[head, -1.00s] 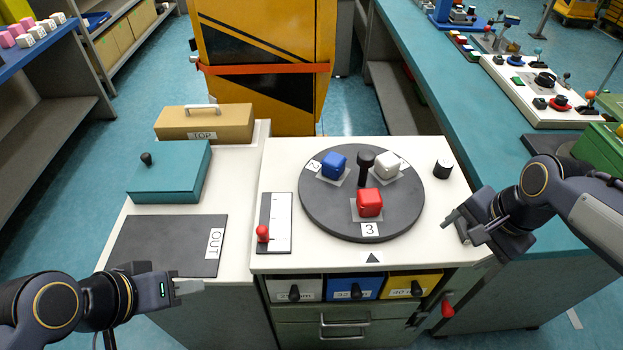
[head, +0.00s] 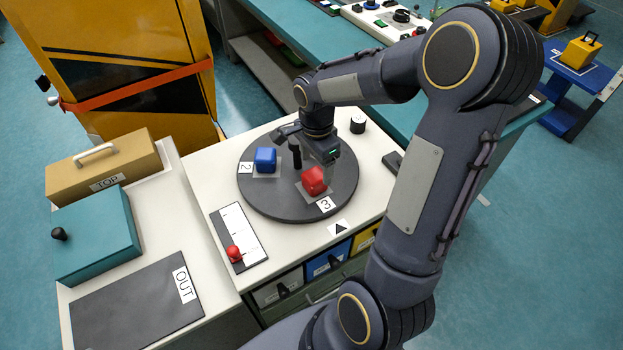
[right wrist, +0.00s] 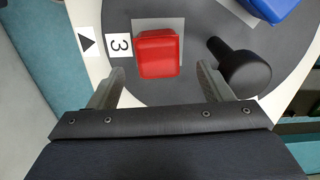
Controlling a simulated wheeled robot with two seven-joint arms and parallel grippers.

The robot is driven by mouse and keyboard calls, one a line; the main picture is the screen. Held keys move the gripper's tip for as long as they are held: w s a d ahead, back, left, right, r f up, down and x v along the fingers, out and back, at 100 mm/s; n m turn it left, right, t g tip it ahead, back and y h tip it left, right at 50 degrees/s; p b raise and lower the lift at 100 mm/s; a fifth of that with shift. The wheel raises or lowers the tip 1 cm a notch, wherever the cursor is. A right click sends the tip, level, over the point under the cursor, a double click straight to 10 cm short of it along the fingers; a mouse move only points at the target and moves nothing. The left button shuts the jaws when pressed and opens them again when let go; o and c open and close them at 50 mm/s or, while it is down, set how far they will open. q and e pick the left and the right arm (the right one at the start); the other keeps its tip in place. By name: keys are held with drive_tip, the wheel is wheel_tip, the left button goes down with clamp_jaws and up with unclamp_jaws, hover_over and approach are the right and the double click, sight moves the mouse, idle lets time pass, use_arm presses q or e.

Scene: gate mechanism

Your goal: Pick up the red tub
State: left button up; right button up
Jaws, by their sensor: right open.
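The red tub (head: 314,181) sits upright on the dark round turntable (head: 262,205), by the label 3. In the right wrist view the red tub (right wrist: 158,54) lies just ahead of the fingers, roughly between their lines. My right gripper (head: 318,150) is open and empty, pointing down over the turntable just behind the tub. Its two fingers (right wrist: 158,82) stand apart on either side in the wrist view; I cannot tell its exact height. My left gripper is not in view.
A blue tub (head: 265,160) stands by label 2. A black upright knob (right wrist: 245,68) stands at the turntable's middle, close to one finger. A red-knobbed slider (head: 234,253) lies front left. The dark OUT mat (head: 135,310) is bare.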

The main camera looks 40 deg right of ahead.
sight(315, 174)
drive_tip(key=f, duration=0.2)
drive_tip(key=f+p, duration=0.1)
drive_tip(key=f, duration=0.1)
drive_tip(key=shift+s+a+f, duration=0.1)
drive_tip(key=shift+a+f, duration=0.1)
drive_tip(key=shift+f, duration=0.1)
drive_tip(key=c, duration=1.1)
drive_tip(key=shift+r, duration=0.1)
